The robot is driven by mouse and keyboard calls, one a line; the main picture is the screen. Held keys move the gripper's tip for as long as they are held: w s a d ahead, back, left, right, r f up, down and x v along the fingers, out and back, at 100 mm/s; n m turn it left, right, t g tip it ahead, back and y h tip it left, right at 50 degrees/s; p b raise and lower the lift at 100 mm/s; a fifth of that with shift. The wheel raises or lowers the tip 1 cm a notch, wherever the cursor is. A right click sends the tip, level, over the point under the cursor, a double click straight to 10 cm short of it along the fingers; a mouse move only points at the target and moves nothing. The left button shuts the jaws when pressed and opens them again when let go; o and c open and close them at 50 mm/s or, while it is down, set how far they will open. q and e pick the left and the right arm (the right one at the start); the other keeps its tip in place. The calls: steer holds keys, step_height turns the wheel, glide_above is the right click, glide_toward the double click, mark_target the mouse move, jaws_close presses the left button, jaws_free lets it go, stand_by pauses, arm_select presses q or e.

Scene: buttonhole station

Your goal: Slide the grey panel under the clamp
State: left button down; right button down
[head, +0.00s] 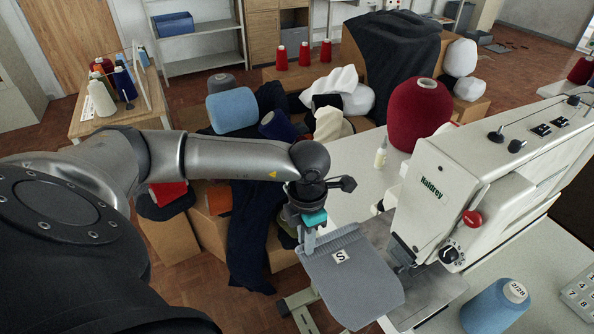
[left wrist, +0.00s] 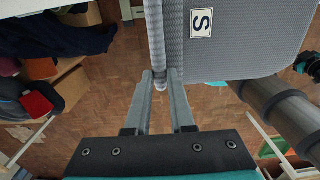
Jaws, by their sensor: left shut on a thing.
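The grey panel (head: 365,287) is a flat knitted piece with rounded corners, a ribbed edge and a white "S" label. My left gripper (head: 308,245) is shut on its ribbed edge at the left corner. In the left wrist view the fingers (left wrist: 166,82) pinch a rolled edge of the panel (left wrist: 245,55). The clamp (head: 401,252) is the metal part under the sewing machine's head (head: 450,190). The panel's right side lies by the metal plate (head: 440,290), close to the clamp; I cannot tell whether any of it is underneath.
A blue cone of yarn (head: 493,308) and a keypad (head: 580,294) stand on the white table in front of the machine. A large red cone (head: 418,113) and a small bottle (head: 380,155) stand behind. Boxes and dark cloth lie left of the table.

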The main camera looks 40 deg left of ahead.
mark_target(341, 230)
arm_select(q)
steer(key=shift+w+d+b, duration=0.3)
steer(key=shift+w+d, duration=0.05)
steer(key=shift+w, duration=0.5)
steer(key=shift+w+d+b, duration=0.25)
steer(key=shift+w+d, duration=0.15)
steer(key=shift+w, duration=0.45)
steer(key=shift+w+d+b, duration=0.3)
steer(key=shift+w+d, duration=0.05)
steer(key=shift+w, duration=0.5)
steer(key=shift+w+d+b, duration=0.3)
steer(key=shift+w+b, duration=0.1)
steer(key=shift+w, duration=0.35)
steer(key=shift+w+d+b, duration=0.3)
steer(key=shift+w+b, duration=0.05)
steer(key=shift+w, duration=0.4)
steer(key=shift+f, duration=0.15)
steer(key=c, duration=0.7)
jaws_free()
step_height(341, 230, up, 15)
steer(key=p, duration=0.1)
steer(key=shift+s, duration=0.1)
